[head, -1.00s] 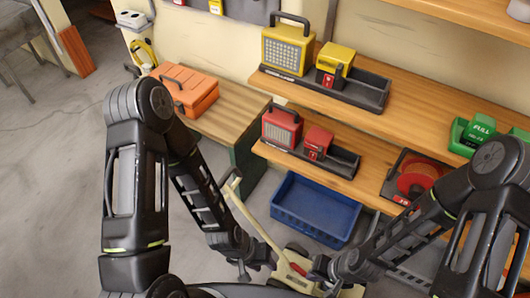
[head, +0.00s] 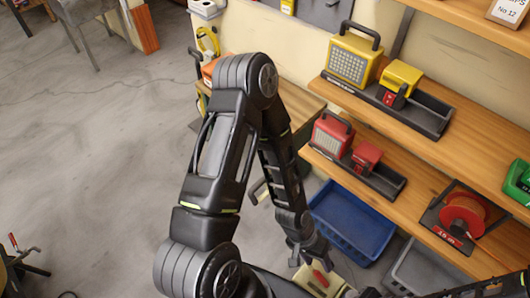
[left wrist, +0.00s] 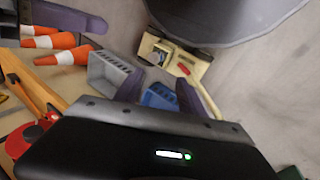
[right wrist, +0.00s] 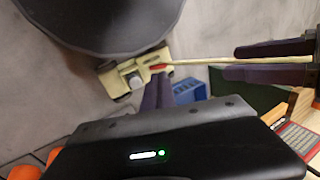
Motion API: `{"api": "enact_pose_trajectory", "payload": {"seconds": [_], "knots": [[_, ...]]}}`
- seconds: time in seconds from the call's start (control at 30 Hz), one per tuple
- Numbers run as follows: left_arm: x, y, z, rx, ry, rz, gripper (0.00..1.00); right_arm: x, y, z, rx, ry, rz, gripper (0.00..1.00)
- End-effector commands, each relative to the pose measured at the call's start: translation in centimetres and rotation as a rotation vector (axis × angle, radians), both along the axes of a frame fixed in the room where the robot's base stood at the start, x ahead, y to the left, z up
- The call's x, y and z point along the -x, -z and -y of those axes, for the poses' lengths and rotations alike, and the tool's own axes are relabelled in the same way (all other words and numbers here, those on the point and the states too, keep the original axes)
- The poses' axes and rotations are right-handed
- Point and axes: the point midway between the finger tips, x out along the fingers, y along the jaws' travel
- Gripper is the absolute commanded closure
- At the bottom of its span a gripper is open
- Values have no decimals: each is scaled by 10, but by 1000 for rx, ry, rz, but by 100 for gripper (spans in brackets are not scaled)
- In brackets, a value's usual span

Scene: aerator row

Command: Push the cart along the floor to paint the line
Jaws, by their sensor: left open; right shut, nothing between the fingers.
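The cream line-painting cart (head: 318,280) stands on the floor at the bottom of the head view, partly hidden by my arms. The left wrist view shows its body (left wrist: 172,55) and pale handle bar (left wrist: 212,103). The right wrist view shows the body (right wrist: 135,72) and the long handle (right wrist: 225,61). My left gripper (head: 306,258) is open near the cart; its fingers (left wrist: 158,95) show apart. In the right wrist view the handle appears between these fingers, but contact is unclear. My right gripper (right wrist: 158,92) is shut and empty, pointing toward the cart.
A blue bin (head: 352,222) and a grey bin (head: 425,275) stand below wooden shelves (head: 400,190) on the right. The shelves hold lamps and a red cable reel (head: 463,216). Traffic cones (left wrist: 55,48) show in the left wrist view. Open grey floor (head: 90,150) lies left.

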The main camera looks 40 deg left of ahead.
Motion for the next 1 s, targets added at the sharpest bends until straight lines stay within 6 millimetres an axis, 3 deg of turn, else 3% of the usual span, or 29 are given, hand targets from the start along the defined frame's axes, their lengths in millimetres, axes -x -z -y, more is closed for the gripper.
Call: {"api": "enact_pose_trajectory", "payload": {"seconds": [0.03,0.17,0.3,0.43,0.57,0.7,1.0], "knots": [[-21,-19,-11,6,8,17,53,0,-15,0,1,0,-1,100],[-68,-55,-60,-26,81,41,53,1,-36,0,2,1,-4,100],[-102,-89,-141,-147,138,39,53,2,-54,1,4,1,-7,100],[-117,-117,-215,-278,160,17,53,3,-65,1,5,1,-10,100],[-122,-137,-266,-375,163,-7,53,3,-71,1,5,1,-11,100],[-122,-146,-289,-421,163,-23,53,4,-72,1,6,2,-13,100],[-122,-146,-290,-424,164,-24,53,4,-72,1,5,2,-12,100]]}}
